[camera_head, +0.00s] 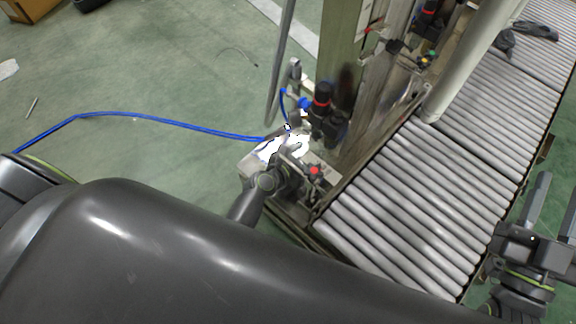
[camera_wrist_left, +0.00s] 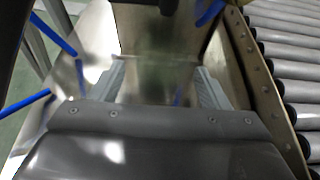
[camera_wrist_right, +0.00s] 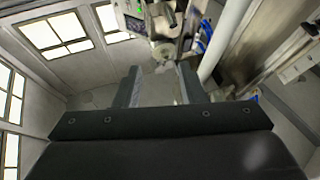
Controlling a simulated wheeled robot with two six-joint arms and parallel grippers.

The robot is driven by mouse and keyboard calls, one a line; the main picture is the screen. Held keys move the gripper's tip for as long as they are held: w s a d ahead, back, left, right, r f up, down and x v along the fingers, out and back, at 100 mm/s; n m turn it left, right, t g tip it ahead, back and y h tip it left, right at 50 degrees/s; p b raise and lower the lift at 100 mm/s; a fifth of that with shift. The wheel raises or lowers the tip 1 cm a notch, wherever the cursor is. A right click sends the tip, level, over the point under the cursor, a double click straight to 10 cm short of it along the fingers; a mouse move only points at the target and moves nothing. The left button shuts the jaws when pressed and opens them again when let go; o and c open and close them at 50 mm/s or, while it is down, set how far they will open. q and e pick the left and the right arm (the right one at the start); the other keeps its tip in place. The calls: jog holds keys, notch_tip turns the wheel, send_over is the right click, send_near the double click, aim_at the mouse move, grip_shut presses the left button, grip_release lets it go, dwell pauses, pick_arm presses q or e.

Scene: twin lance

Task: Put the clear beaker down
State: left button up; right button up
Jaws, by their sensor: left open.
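My left gripper (camera_wrist_left: 160,72) is open in the left wrist view, with its two grey fingers well apart. A faint, see-through shape, seemingly the clear beaker (camera_wrist_left: 156,84), shows between the fingers. Its outline is hard to make out, and I cannot tell whether it touches a finger or what is under it. In the head view a bright white patch (camera_head: 290,147) lies on the metal ledge beyond my left arm; I cannot make out the beaker there. My right gripper (camera_head: 553,200) is at the right edge, open and empty; it also shows in the right wrist view (camera_wrist_right: 158,75).
A roller conveyor (camera_head: 420,215) runs along the right. A metal post (camera_head: 345,60) with dark valve fittings (camera_head: 322,105) stands beside the ledge. A blue hose (camera_head: 150,118) crosses the green floor (camera_head: 130,60). My left arm covers the lower part of the head view.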

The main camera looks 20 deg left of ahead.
pick_arm(q)
jog(key=p+v, duration=0.1)
jog(key=v, duration=0.2)
jog(key=shift+s+a+r, duration=0.1)
jog(key=shift+s+a, duration=0.05)
jog(key=shift+s, duration=0.15)
jog(key=p+v, duration=0.1)
jog(key=v, duration=0.3)
jog(key=shift+s+a+r, duration=0.1)
jog(key=shift+s+a, duration=0.05)
jog(key=shift+s, duration=0.2)
pick_arm(e)
notch_tip(320, 180, down, 16)
jog(key=s+m+g, duration=0.1)
jog(key=s+g, duration=0.1)
jog(key=g, duration=0.8)
jog(key=shift+f+m+g+y, duration=0.15)
jog(key=shift+m+g+y, duration=0.15)
jog(key=shift+m, duration=0.1)
